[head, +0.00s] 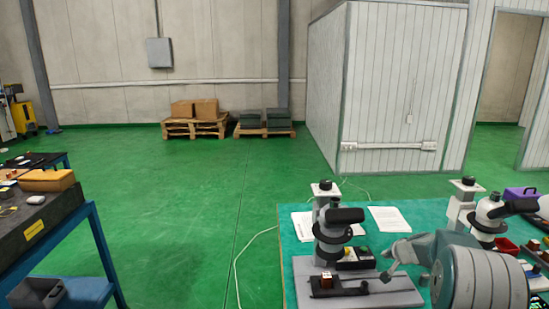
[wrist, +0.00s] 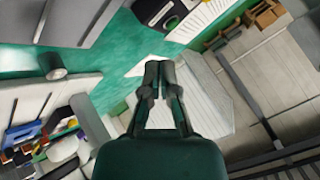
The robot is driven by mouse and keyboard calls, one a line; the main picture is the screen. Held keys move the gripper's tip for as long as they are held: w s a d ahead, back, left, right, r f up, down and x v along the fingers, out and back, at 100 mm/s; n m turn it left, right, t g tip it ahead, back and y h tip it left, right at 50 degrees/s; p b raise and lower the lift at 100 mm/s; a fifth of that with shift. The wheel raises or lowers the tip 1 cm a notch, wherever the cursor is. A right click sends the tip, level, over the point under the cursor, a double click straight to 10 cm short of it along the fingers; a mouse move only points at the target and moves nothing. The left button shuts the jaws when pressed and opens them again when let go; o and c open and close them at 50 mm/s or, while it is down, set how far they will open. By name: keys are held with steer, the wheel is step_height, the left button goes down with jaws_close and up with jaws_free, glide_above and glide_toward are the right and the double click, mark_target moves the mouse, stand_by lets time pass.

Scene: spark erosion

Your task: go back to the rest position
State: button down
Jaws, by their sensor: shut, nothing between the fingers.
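My gripper (wrist: 160,68) shows in the wrist view with its two dark fingers together and nothing between them. In the head view my arm is at the lower right, over the teal-topped table (head: 378,243). My gripper (head: 386,277) there seems to be the small grey end pointing left, beside a microscope-like instrument (head: 331,235). I cannot tell whether it touches the instrument's base. No object is held.
A small block (head: 326,279) sits on the instrument's base. A second similar instrument (head: 489,213), a red tray (head: 507,246) and a purple case (head: 521,200) stand at the right. A dark workbench (head: 45,222) is at the left. Green floor (head: 190,205) between is clear, except a pale cable.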

steer(key=s+a+r+n+g+y, duration=0.15)
steer(key=s+a+r+n, duration=0.35)
steer(key=s+a+r, duration=1.25)
steer(key=s+a+f+n+g+h, duration=0.1)
steer(key=s, duration=1.3)
steer(key=s+a+f+n+g+h, duration=0.1)
steer(key=s, duration=1.2)
steer(key=shift+s+a+h, duration=0.25)
steer(key=shift+s+h, duration=0.1)
